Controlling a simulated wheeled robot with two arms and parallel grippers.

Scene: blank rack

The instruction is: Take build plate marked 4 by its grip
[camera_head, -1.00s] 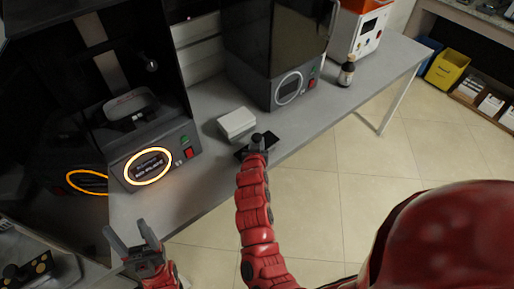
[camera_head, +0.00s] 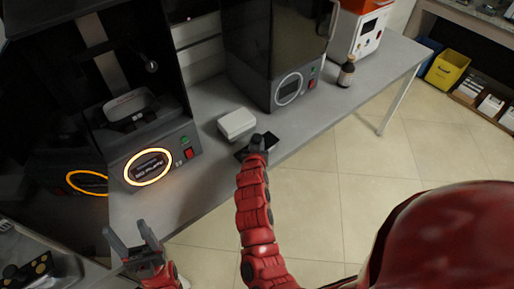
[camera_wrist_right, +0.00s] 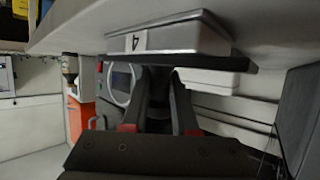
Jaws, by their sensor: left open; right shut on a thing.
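The build plate marked 4 (camera_wrist_right: 170,38) shows close up at the top of the right wrist view, a pale metal block with a white label bearing a 4 and a dark plate edge. In the head view, a dark flat plate (camera_head: 270,139) is at the bench's front edge, partly covered by my right gripper (camera_head: 258,141). In the right wrist view, my right gripper (camera_wrist_right: 158,76) is shut, its fingers meeting just below the plate; the grip between them is mostly hidden. My left gripper (camera_head: 125,226) is open and empty, in front of the bench at lower left.
A white box (camera_head: 237,122) lies on the bench behind the plate. A dark printer (camera_head: 150,150) with a lit orange ring stands at left, another (camera_head: 285,60) behind. A brown bottle (camera_head: 346,72) stands to the right. The bench (camera_head: 375,70) is clear along its front right.

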